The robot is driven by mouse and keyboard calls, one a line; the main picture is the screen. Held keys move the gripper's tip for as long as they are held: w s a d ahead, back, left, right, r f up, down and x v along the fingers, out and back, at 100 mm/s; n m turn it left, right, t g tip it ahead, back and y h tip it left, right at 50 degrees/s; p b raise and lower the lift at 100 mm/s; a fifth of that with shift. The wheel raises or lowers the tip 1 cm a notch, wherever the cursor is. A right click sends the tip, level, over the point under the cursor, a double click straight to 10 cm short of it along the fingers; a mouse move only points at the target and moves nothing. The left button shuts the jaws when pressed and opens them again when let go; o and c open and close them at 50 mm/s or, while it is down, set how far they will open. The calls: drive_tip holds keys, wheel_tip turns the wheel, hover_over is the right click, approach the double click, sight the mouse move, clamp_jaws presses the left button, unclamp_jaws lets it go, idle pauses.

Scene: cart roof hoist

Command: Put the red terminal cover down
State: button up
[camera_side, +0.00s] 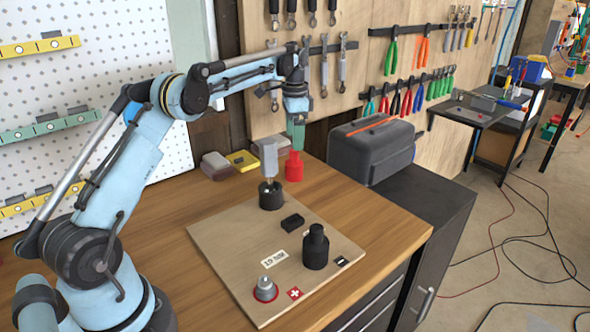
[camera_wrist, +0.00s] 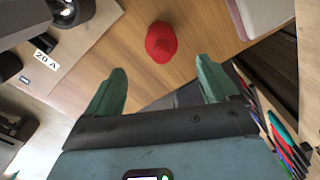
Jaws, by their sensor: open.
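The red terminal cover (camera_side: 294,167) stands upright on the wooden bench behind the board. In the wrist view the red terminal cover (camera_wrist: 161,42) lies ahead of the fingertips, in line with the gap between them. My gripper (camera_side: 297,148) has green fingers and is above the cover. In the wrist view my gripper (camera_wrist: 162,68) is open, with nothing between its fingers. A bare metal terminal (camera_side: 265,287) is at the board's near corner, beside a red label with a white cross (camera_side: 294,293).
The plywood board (camera_side: 225,237) bears a black cover (camera_side: 315,247), a small black block (camera_side: 292,222) and a black post with a grey upright part (camera_side: 269,162). Boxes (camera_side: 217,164) and a yellow block (camera_side: 242,160) stand left of the cover. A dark toolbox (camera_side: 371,150) is right.

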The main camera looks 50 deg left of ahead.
wheel_tip(320, 180, up, 4)
drive_tip(key=shift+f, duration=0.1)
drive_tip(key=s+d+r+n+t, duration=0.1)
drive_tip(key=s+d+r+t, duration=0.1)
drive_tip(key=s+d+r, duration=0.3)
drive_tip(key=s+d+r+n+t, duration=0.2)
drive_tip(key=s+d, duration=0.2)
drive_tip(key=d, duration=0.4)
drive_tip(key=s+d+f+n+t, duration=0.1)
drive_tip(key=s+d+f, duration=0.2)
drive_tip(key=s, duration=0.4)
drive_tip(key=s+d+f+n+t, duration=0.1)
drive_tip(key=s+d+f+t, duration=0.1)
drive_tip(key=s+d+f, duration=0.2)
drive_tip(key=s+f, duration=0.1)
drive_tip(key=s, duration=0.2)
drive_tip(key=shift+d+f, duration=0.3)
drive_tip(key=shift+f, duration=0.05)
